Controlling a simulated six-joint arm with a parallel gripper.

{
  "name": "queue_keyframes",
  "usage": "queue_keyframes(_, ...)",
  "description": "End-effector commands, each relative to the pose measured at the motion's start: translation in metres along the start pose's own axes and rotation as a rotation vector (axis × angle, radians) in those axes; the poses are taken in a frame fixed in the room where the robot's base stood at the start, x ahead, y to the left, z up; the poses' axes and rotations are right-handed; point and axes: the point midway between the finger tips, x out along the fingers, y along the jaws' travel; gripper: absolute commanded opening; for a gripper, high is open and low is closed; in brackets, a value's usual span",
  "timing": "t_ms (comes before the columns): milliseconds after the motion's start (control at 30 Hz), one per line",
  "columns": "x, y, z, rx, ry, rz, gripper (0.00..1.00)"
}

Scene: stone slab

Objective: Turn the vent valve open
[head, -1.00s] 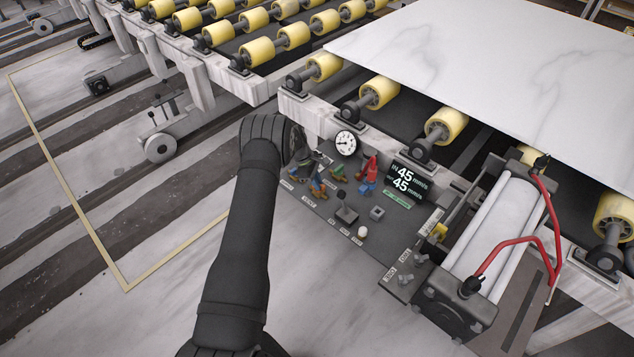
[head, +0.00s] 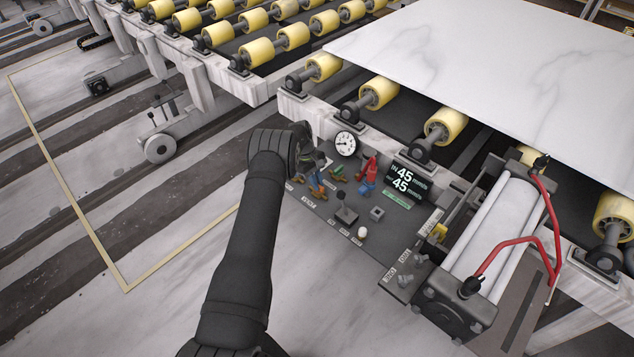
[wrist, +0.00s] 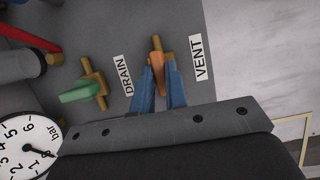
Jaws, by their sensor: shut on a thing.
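The vent valve has a brass body and an orange handle (wrist: 158,70), beside the white VENT label (wrist: 198,60) in the wrist view. My gripper (wrist: 163,85) has blue fingers, one on each side of the handle, and is shut on it. The handle points from the brass body back toward my gripper. In the head view my gripper (head: 316,182) is low over the left end of the dark control panel (head: 320,208), and the wrist hides most of the vent valve there.
The drain valve (wrist: 80,94) with its green handle sits close beside the vent valve. Rollers and a stone slab (head: 480,70) lie behind.

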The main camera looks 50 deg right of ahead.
Motion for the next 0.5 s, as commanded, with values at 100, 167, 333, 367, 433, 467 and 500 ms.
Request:
queue_keyframes(100,0.0002,-0.0003,-0.0005,0.002,0.001,-0.001,0.00)
queue_keyframes(167,0.0003,-0.0003,-0.0005,0.002,0.001,-0.001,0.00)
queue_keyframes(333,0.0003,-0.0003,-0.0005,0.001,0.001,0.000,0.24)
queue_keyframes(367,0.0003,-0.0003,-0.0005,0.001,0.001,0.000,0.30)
queue_keyframes(433,0.0003,-0.0003,-0.0004,0.001,0.001,0.000,0.35)
queue_keyframes(467,0.0002,-0.0003,-0.0004,0.001,0.001,0.000,0.35)
queue_keyframes(500,0.0002,-0.0002,-0.0003,0.001,0.001,0.000,0.35)
